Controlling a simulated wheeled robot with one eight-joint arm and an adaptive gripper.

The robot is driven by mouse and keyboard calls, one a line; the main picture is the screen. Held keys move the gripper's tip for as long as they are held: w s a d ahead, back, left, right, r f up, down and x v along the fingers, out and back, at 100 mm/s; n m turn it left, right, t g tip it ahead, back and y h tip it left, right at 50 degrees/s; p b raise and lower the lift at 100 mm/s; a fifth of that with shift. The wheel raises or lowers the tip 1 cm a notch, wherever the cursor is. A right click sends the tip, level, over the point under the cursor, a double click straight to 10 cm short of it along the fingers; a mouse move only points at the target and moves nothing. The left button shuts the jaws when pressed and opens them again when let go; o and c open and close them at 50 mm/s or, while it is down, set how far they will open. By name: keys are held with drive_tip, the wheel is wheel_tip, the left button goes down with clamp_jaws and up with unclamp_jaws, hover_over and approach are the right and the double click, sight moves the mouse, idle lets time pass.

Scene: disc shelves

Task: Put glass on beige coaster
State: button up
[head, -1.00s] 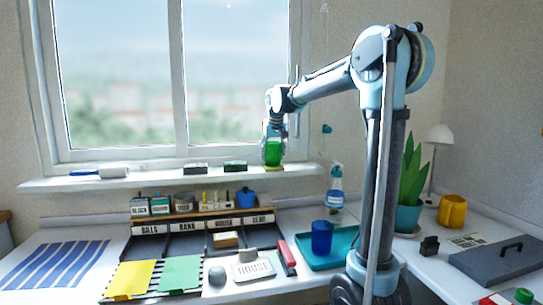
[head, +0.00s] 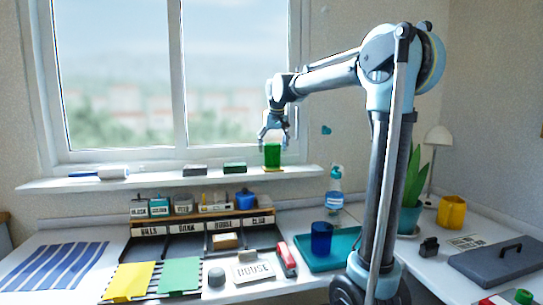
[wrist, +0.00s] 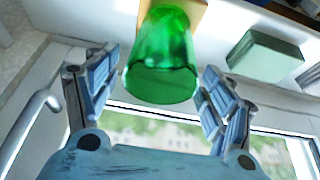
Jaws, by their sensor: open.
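A green translucent glass (head: 272,156) stands upright on the beige coaster (head: 274,169) on the windowsill. My gripper (head: 274,140) is open and empty just above the glass. In the wrist view, the glass (wrist: 162,62) shows between and beyond the spread fingers of my gripper (wrist: 157,72), with visible gaps on both sides. Part of the coaster (wrist: 186,10) shows past the base of the glass. The rest of the coaster is hidden by the glass or out of frame.
On the sill (head: 120,181), a green block (head: 235,167), a dark block (head: 195,170) and a brush (head: 100,173) lie left of the glass. The window is close behind. Below are a rack of small containers, a teal tray (head: 340,250) with a blue cup (head: 321,238), and a spray bottle (head: 335,190).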

drive_tip(key=v, duration=0.7)
drive_tip(key=shift+r, duration=0.25)
drive_tip(key=shift+s, duration=0.15)
